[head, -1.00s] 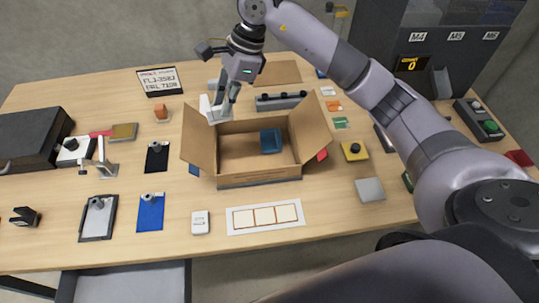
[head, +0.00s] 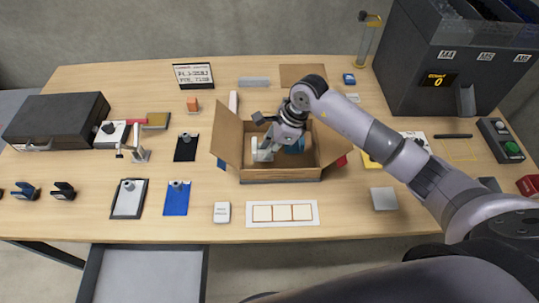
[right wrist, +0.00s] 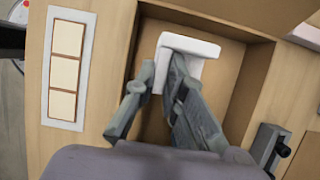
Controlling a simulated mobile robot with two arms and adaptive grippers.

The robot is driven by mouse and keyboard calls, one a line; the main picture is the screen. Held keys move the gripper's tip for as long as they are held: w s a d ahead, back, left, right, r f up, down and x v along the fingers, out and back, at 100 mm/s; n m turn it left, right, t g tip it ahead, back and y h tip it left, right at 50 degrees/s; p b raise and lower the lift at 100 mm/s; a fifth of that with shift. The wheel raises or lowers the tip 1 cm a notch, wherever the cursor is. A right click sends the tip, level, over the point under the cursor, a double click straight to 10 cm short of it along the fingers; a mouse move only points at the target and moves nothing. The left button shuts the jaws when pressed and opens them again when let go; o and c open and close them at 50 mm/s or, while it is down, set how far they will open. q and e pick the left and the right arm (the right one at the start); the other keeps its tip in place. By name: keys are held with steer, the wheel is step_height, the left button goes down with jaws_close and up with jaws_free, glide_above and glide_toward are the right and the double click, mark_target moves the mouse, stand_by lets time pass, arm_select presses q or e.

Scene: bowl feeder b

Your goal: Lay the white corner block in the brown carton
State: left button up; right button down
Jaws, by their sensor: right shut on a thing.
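The white corner block (head: 262,154) is inside the open brown carton (head: 280,175), low in its left part. My right gripper (head: 270,142) reaches down into the carton and is shut on the block. In the right wrist view the fingers (right wrist: 162,78) hold one arm of the L-shaped block (right wrist: 203,49), above or at the carton floor (right wrist: 228,85); I cannot tell whether it touches. A blue object (head: 297,146) lies in the carton to the right, partly hidden by my gripper. My left gripper is not in view.
The carton's side flaps (head: 228,135) stand open. A white card with three squares (head: 282,213) lies in front of the carton, with a small white box (head: 222,212) beside it. A black case (head: 55,120) stands far left and a dark bin unit (head: 440,75) at the back right.

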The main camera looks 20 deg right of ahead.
step_height(320, 180, down, 4)
steer(key=shift+f+p, duration=0.1)
steer(key=shift+p, duration=0.35)
steer(key=shift+f, duration=0.2)
steer(key=shift+f, duration=0.2)
steer(key=c, duration=1.7)
jaws_free()
steer(key=shift+o, duration=0.2)
steer(key=shift+r, duration=0.2)
